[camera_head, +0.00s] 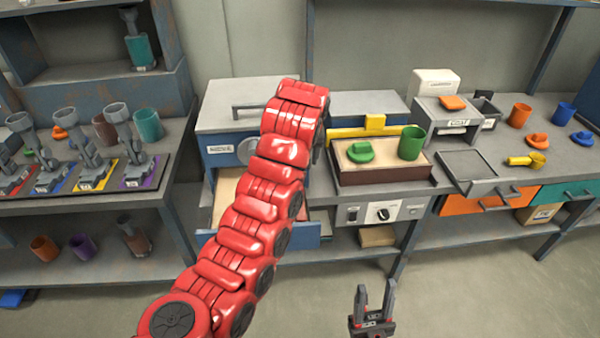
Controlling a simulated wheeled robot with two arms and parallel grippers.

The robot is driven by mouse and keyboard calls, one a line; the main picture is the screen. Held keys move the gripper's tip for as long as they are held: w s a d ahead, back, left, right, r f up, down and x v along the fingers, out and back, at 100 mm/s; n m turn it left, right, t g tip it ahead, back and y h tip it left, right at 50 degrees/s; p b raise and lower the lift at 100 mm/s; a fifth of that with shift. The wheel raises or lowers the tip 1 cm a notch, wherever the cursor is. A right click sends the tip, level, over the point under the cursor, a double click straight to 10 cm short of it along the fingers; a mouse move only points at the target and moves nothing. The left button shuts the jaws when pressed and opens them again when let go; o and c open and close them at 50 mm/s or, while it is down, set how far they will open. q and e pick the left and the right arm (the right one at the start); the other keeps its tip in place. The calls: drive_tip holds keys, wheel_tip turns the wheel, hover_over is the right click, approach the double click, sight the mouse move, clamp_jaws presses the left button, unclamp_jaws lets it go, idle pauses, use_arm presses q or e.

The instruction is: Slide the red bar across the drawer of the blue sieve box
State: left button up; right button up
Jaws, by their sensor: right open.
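The blue sieve box (222,158) appears to be the blue box with a grey top, a handle and a round knob, left of centre on the bench. Its drawer (224,207) is pulled out, with a pale inside and a blue front (306,233). My large red left arm crosses in front of box and drawer and hides much of both. I cannot make out a red bar; it may be behind the arm. My left gripper does not show. My right gripper (375,300) is open and empty, low in front of the bench, well apart from the box.
A brown tray (385,174) holds a green cup (411,142) and green lid, with a yellow bar (376,125) along its back. A grey machine (447,115) and metal tray (467,168) stand further right. The left bench carries several tools and cups. Floor in front is clear.

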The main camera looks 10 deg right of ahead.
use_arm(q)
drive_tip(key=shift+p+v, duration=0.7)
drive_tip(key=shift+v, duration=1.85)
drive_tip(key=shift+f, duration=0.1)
